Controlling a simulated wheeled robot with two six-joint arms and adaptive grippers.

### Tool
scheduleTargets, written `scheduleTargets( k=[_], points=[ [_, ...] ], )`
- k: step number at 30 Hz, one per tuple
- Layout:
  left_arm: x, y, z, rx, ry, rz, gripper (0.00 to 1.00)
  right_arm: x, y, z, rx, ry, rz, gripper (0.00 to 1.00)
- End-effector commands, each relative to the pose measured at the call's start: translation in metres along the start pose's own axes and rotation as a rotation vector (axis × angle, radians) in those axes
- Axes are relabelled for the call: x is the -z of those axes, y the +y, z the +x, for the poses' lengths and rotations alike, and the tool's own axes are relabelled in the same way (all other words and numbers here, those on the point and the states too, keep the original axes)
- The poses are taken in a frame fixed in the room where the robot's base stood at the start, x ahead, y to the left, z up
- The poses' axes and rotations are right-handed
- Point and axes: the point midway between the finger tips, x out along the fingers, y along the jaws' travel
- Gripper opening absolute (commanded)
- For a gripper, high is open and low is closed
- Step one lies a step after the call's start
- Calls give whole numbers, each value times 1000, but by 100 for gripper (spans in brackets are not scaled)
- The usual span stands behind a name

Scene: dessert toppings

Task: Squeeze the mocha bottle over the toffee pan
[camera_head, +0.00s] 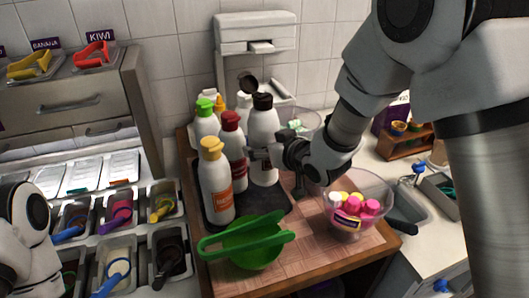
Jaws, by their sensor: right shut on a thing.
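Several white squeeze bottles stand grouped on a dark mat (260,207) on the wooden board. My right gripper (260,157) is shut on a white bottle with a black cap (263,128), which stands upright at the right of the group. Its label is hidden, so I cannot tell whether it is the mocha bottle. Several topping pans with coloured scoops sit in the counter at the left, one with a dark scoop (170,252). No pan label is readable, so I cannot tell which is toffee. My left arm shows at the lower left edge; its gripper is out of view.
Close beside the held bottle stand a red-capped bottle (232,143), a yellow-capped bottle (216,184) and a green-capped bottle (206,122).

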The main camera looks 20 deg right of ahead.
Motion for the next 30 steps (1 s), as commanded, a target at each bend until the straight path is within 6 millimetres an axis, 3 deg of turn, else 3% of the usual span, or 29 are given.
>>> scheduleTargets(
  k=[7, 22, 30],
  points=[
    [0, 0, -8, 0, 0, 0, 40, 11, 0, -3, 0, 7, -1, 45],
    [0, 0, -59, 0, 0, 0, 40, 66, 0, -26, 0, 8, -2, 45],
    [0, 0, -60, 0, 0, 0, 40, 67, 0, -27, 0, 7, -1, 45]
  ],
)
